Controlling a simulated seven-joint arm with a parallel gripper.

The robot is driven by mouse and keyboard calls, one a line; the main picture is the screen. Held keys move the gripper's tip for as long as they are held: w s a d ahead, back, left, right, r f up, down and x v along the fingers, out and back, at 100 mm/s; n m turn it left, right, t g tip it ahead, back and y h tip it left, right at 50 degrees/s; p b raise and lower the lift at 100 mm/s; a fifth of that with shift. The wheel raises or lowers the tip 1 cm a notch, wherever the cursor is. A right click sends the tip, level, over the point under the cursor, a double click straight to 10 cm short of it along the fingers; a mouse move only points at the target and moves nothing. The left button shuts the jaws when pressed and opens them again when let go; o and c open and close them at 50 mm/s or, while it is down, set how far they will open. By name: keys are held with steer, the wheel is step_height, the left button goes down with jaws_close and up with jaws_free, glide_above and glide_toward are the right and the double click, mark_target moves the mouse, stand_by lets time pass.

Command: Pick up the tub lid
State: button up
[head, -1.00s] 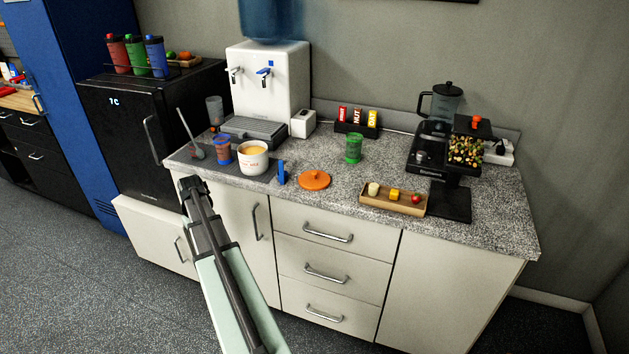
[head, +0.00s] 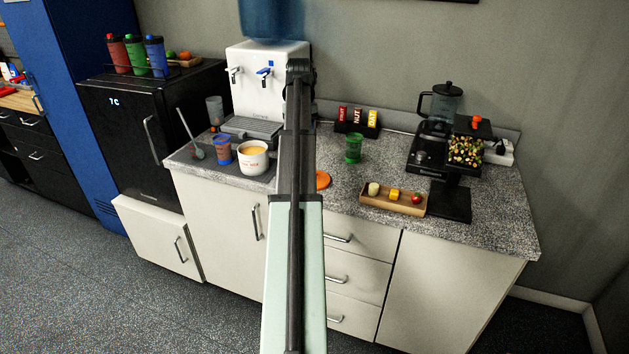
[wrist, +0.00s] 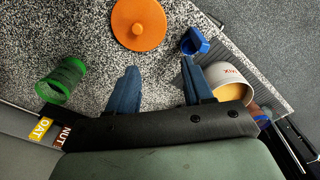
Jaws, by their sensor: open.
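The tub lid is a round orange disc with a small knob on top. In the wrist view the lid (wrist: 138,22) lies flat on the speckled counter, near the top edge and beyond my fingertips. In the head view only its right edge (head: 323,181) shows; my arm hides the rest. My gripper (wrist: 161,82) is open and empty above the counter, its two blue fingers apart. In the head view my gripper (head: 300,68) appears over the water dispenser. The white tub (head: 253,158) with yellow-orange contents stands left of my arm; it also shows in the wrist view (wrist: 230,88), beside the right finger.
A blue object (wrist: 194,41) stands right of the lid. A green cup (head: 353,148) stands to its right in the head view. A wooden tray (head: 378,203) with small food pieces lies near the front edge. A blue cup (head: 222,150) and water dispenser (head: 277,85) are at left.

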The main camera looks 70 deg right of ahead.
steer(key=s+f, duration=0.1)
steer(key=f, duration=0.1)
steer(key=s+f, duration=0.1)
steer(key=f, duration=0.1)
steer(key=s+d+f, duration=0.1)
steer(key=f, duration=0.2)
steer(key=shift+s+f, duration=0.1)
steer(key=shift+s, duration=0.2)
steer(key=shift+s+d+f, duration=0.1)
steer(key=shift+s+f, duration=0.05)
steer(key=shift+f, duration=1.2)
steer(key=shift+s+d+f, duration=0.1)
steer(key=shift+f, duration=1.2)
steer(key=shift+c, duration=0.2)
jaws_close()
